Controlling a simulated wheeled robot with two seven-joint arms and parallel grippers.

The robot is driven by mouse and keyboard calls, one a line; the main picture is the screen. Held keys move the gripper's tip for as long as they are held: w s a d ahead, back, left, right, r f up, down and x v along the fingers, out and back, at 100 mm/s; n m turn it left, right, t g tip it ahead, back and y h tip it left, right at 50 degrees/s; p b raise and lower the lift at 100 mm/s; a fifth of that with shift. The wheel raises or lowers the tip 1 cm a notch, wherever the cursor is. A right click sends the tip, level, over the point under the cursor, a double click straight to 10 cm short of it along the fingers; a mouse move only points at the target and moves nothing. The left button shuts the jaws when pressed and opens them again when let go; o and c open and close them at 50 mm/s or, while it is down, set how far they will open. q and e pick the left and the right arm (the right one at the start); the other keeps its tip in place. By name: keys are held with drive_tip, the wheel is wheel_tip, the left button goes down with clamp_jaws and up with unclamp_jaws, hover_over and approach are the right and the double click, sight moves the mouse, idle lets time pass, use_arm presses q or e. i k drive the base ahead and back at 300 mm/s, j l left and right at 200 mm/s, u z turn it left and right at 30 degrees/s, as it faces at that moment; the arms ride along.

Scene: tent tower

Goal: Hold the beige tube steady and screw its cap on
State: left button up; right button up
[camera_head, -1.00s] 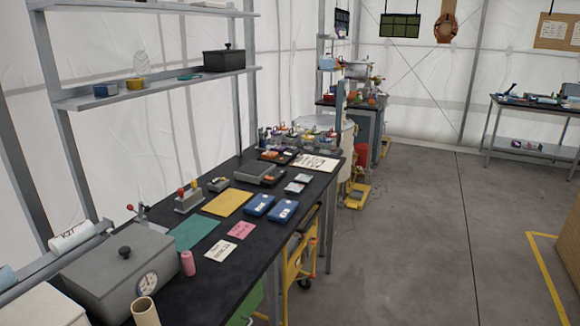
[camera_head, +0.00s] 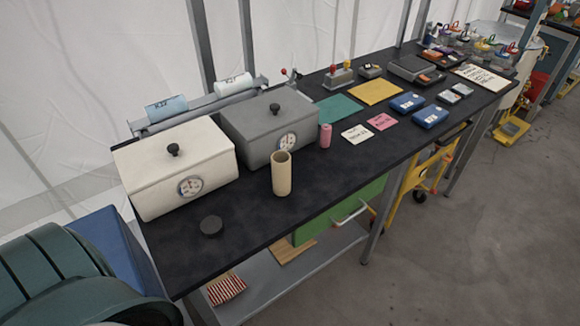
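The beige tube (camera_head: 282,176) stands upright on the black bench top, with its open end up. It is in front of the grey box with a dial. A dark round disc (camera_head: 211,225), which looks like the cap, lies flat on the bench to the left of the tube, near the front edge. The two are apart. Neither of my grippers shows in the head view.
A white box (camera_head: 175,165) and a grey box (camera_head: 270,125) with dials stand behind the tube. A small pink cylinder (camera_head: 325,136) stands to its right. Cards and blue packs (camera_head: 430,117) lie further right. Dark green ribbed shapes (camera_head: 60,270) fill the lower left. Bench around the tube is clear.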

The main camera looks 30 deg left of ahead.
sight(280, 160)
drive_tip(key=u, duration=1.65)
drive_tip(key=z, duration=0.1)
